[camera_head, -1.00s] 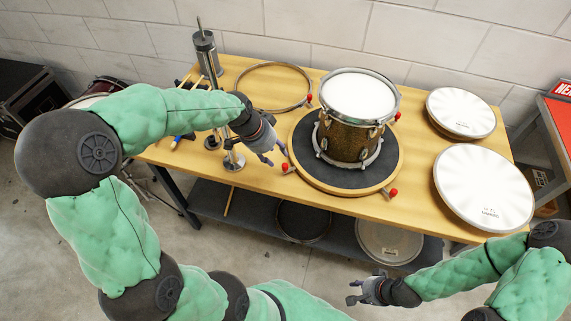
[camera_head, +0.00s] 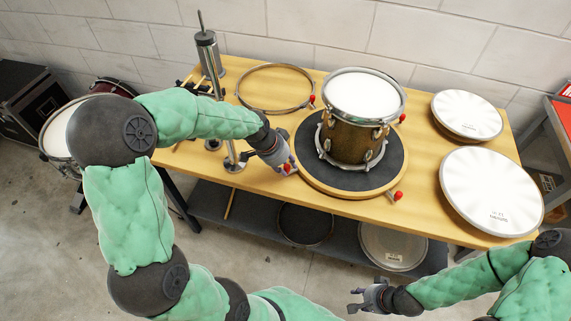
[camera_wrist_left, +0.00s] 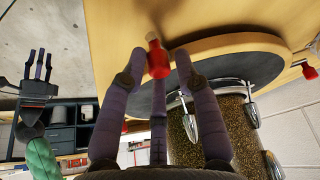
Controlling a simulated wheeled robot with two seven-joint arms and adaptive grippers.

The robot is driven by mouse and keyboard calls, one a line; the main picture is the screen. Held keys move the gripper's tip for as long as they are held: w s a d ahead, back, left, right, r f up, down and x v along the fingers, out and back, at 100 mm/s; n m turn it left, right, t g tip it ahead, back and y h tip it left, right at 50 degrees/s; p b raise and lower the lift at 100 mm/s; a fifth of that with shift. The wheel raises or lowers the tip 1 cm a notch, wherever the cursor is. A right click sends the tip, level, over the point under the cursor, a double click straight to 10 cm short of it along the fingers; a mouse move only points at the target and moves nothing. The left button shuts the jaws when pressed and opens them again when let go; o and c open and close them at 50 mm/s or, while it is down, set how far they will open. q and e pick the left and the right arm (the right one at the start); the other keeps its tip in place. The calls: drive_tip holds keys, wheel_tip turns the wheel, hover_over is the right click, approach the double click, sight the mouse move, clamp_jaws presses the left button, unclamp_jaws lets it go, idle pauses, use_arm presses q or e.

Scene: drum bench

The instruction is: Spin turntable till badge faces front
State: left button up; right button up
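The turntable (camera_head: 310,178) is a round wooden disc with a dark top and red-tipped pegs around its rim. A gold sparkle drum (camera_head: 352,142) with chrome hoops and a white head stands upright on it; it also shows in the left wrist view (camera_wrist_left: 190,148). I see no badge on its visible sides. My left gripper (camera_head: 288,166) is at the front-left red peg (camera_wrist_left: 157,58). In the left wrist view its fingers (camera_wrist_left: 158,62) are apart on either side of the peg, with gaps showing. My right gripper (camera_head: 360,297) is open and empty, low in front of the table.
A metal stand (camera_head: 232,160) is left of the turntable, close to my left forearm. A loose hoop (camera_head: 243,97) lies behind. Two white drum heads (camera_head: 466,116) (camera_head: 490,192) lie on the right. The table's front edge is close below the turntable.

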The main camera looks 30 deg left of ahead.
use_arm(q)
clamp_jaws()
drive_tip(key=shift+a, duration=0.1)
drive_tip(key=w+a+m, duration=0.1)
drive_tip(key=w+a, duration=0.1)
drive_tip(key=w+a+m+b, duration=0.1)
drive_tip(key=a, duration=0.1)
drive_tip(key=shift+w+a+r+h, duration=0.1)
drive_tip(key=shift+w+a+h, duration=0.1)
drive_tip(key=shift+w+h, duration=0.2)
drive_tip(key=shift+w+a+r+m, duration=0.2)
drive_tip(key=shift+r+m, duration=0.05)
drive_tip(key=shift+m, duration=0.25)
drive_tip(key=shift+w+a+f+g, duration=0.2)
drive_tip(key=shift+w+a+g, duration=0.1)
drive_tip(key=shift+w+a, duration=0.1)
drive_tip(key=o, duration=0.6)
unclamp_jaws()
drive_tip(key=shift+s+d+r, duration=0.1)
drive_tip(key=shift+d, duration=0.15)
drive_tip(key=shift+s+d, duration=0.1)
